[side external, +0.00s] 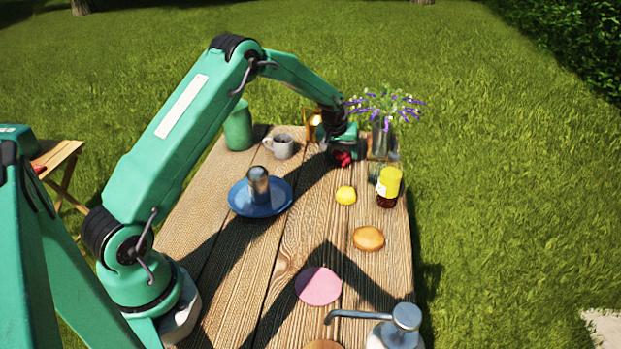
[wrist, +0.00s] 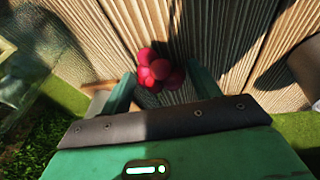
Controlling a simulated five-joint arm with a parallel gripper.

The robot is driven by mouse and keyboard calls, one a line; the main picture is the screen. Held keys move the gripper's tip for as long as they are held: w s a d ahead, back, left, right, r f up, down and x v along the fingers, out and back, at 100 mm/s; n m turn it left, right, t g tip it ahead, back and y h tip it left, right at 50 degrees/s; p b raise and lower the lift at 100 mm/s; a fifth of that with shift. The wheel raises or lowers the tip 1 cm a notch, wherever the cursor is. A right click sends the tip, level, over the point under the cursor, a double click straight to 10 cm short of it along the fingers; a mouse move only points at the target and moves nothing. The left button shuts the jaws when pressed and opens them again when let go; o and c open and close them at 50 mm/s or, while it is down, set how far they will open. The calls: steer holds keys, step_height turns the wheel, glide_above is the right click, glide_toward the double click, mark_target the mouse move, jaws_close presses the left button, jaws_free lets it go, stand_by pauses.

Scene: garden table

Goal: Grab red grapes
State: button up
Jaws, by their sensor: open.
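The red grapes (side external: 342,159) are a small dark red bunch on the far part of the wooden table in the side view. My gripper (side external: 341,152) is low over them and hides part of the bunch. In the wrist view the grapes (wrist: 156,68) show as several round pinkish-red balls between the two green fingers of my gripper (wrist: 160,75). The fingers are open, one on each side of the bunch. I cannot tell whether either finger touches it.
A glass vase (side external: 380,142) with purple flowers stands close to the right of my gripper. A yellow-labelled jar (side external: 388,186) and a lemon (side external: 346,195) are nearer. A grey mug (side external: 280,146) and a blue plate (side external: 238,202) with a metal cup (side external: 258,185) are left.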

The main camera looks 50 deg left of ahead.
mark_target(341, 153)
stand_by(0.3)
steer(key=c, duration=0.8)
steer(key=shift+r, duration=0.1)
steer(key=shift+c, duration=0.2)
steer(key=shift+r, duration=0.25)
steer(key=shift+c, duration=1.1)
step_height(341, 153, up, 9)
steer(key=shift+r, duration=0.2)
